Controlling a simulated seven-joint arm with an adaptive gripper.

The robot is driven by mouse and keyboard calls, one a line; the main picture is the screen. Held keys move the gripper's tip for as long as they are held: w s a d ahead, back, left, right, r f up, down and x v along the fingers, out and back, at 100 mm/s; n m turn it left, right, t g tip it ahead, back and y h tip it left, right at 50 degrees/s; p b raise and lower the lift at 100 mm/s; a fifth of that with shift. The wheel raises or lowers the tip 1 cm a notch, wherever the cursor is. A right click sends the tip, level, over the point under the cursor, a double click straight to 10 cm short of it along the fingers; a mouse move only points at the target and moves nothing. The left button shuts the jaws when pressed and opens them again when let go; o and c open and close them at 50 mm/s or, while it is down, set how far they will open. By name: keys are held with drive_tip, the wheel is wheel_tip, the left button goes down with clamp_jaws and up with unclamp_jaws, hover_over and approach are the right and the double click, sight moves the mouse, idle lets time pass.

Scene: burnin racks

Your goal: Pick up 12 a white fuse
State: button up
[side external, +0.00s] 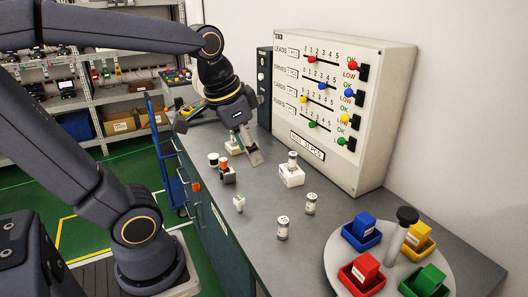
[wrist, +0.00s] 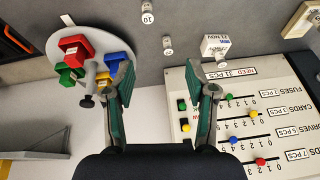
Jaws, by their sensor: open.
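Several small white cylindrical fuses with dark markings show on the grey bench. In the side view, one fuse (side external: 283,229) stands near the front, another (side external: 311,204) stands behind and right of it, and a third (side external: 292,160) is on a white block (side external: 292,177). In the wrist view one fuse (wrist: 147,15) reads 10; the marking on another fuse (wrist: 167,44) is too small to read, so I cannot tell which is 12 A. My gripper (side external: 250,156) is open and empty above the bench, left of the white block; its two fingers (wrist: 168,82) are wide apart.
A round turntable (side external: 336,253) carries blue, yellow, red and green bins at the front right. A slider panel (side external: 375,125) stands along the back wall. A black block (side external: 228,177) and a small white piece (side external: 239,203) lie left. The bench between the fuses is clear.

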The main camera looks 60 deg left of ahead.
drive_tip(key=w+a+f+n+g, duration=0.1)
drive_tip(key=w+a+f+g, duration=0.15)
drive_tip(key=a, duration=0.45)
drive_tip(key=n+g, duration=0.2)
hover_over(239, 198)
wheel_tip(239, 198, down, 4)
drive_tip(key=shift+n+t, duration=0.25)
drive_tip(key=shift+n, duration=0.05)
drive_tip(key=f, duration=1.1)
drive_tip(key=shift+s+a, duration=0.2)
drive_tip(key=shift+w+d+f, duration=0.1)
drive_tip(key=shift+f, duration=1.45)
drive_tip(key=shift+w+d+f, duration=0.1)
drive_tip(key=shift+f, duration=1.45)
clamp_jaws()
